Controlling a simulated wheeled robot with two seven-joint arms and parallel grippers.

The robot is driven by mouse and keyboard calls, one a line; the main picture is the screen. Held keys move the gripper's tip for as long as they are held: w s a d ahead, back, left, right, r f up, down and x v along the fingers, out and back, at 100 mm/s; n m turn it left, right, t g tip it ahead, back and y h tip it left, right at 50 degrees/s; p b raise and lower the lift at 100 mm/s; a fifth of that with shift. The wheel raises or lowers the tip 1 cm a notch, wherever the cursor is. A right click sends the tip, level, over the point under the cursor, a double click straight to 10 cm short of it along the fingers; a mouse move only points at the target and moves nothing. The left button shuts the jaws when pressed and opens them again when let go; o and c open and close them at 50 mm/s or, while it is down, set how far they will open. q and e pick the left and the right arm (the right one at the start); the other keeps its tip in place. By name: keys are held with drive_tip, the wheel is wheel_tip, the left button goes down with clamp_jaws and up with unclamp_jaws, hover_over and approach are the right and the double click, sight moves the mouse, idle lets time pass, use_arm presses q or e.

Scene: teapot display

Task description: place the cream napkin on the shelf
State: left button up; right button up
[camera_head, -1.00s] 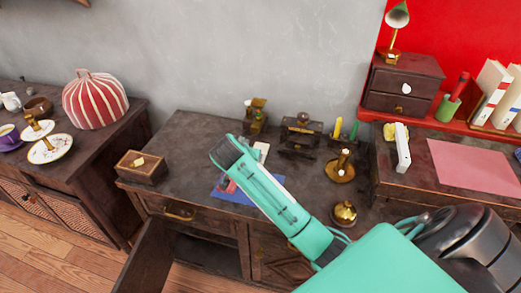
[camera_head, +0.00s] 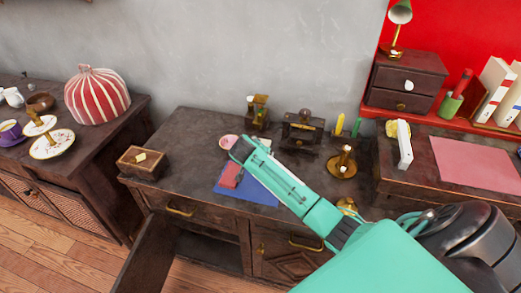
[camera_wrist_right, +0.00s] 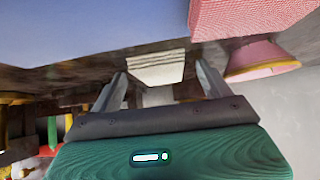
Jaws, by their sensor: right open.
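A cream, layered block that looks like the folded cream napkin (camera_wrist_right: 155,68) shows in the right wrist view, between and just beyond my fingertips. My right gripper (camera_wrist_right: 160,78) is open, with a finger on either side of it and no clear contact. In the head view my right gripper (camera_head: 243,150) is over the middle of the dark cabinet, and the arm mostly hides the napkin. A red shelf (camera_head: 430,117) is at the right against the red wall. My left gripper is not in view.

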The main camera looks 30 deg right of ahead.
drive_tip(key=c, duration=1.1)
